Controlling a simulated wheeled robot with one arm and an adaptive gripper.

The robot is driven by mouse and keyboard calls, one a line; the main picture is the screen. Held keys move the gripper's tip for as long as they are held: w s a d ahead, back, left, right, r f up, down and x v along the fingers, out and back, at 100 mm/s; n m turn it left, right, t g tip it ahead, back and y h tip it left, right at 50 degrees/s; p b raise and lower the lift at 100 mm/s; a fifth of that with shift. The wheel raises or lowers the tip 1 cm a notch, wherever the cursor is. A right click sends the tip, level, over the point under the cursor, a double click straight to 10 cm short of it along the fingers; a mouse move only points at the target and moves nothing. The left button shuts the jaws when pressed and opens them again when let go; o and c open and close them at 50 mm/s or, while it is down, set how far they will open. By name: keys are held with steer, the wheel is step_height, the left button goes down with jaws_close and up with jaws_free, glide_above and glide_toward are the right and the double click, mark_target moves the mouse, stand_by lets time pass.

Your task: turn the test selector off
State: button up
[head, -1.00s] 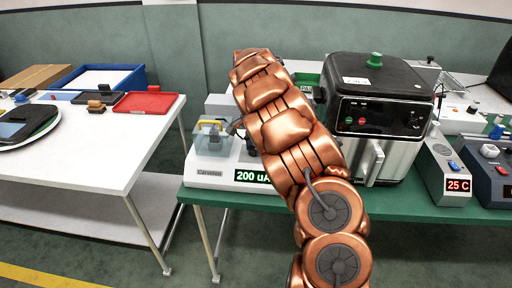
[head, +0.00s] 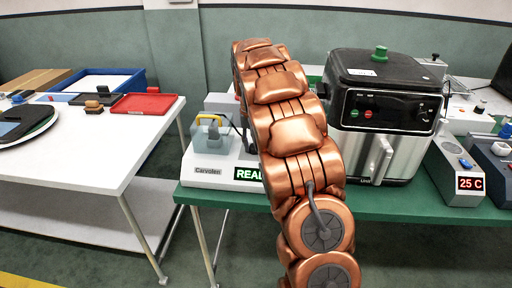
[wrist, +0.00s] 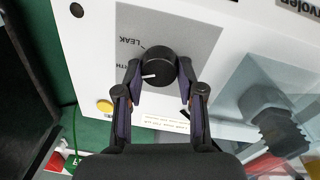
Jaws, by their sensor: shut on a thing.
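The test selector (wrist: 157,66) is a round black knob with a white pointer mark, on a grey panel of a white tester in the wrist view. Its pointer faces left, near a partly hidden label ending in "TH"; a "LEAK" label is above. My gripper (wrist: 159,80) has one finger on each side of the knob and is shut on it. In the head view the white tester (head: 208,173), marked "Carvolen", stands on the green bench with a lit display reading "REAL", cut off by my arm. My arm hides the selector and gripper there.
A black and silver fryer (head: 385,115) stands close to the right of my arm. A grey unit (head: 457,170) reads "25 C". A yellow button (wrist: 104,106) is near the knob.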

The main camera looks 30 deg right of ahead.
mark_target(253, 147)
steer(key=n, duration=0.2)
steer(key=n+b, duration=0.1)
steer(key=n, duration=0.3)
steer(key=shift+s+a+f+n, duration=0.15)
steer(key=shift+a+f+n, duration=0.05)
steer(key=shift+a+n, duration=0.1)
steer(key=n, duration=0.6)
steer(key=shift+s+t, duration=0.1)
steer(key=shift+t, duration=0.2)
steer(key=shift+d+n, duration=0.1)
steer(key=shift+n, duration=0.2)
steer(key=o, duration=1.1)
steer(key=shift+r, duration=0.15)
steer(key=shift+o, duration=0.2)
steer(key=shift+r, duration=0.15)
step_height(253, 147, up, 12)
steer(key=shift+s+a, duration=0.15)
steer(key=shift+a, duration=0.1)
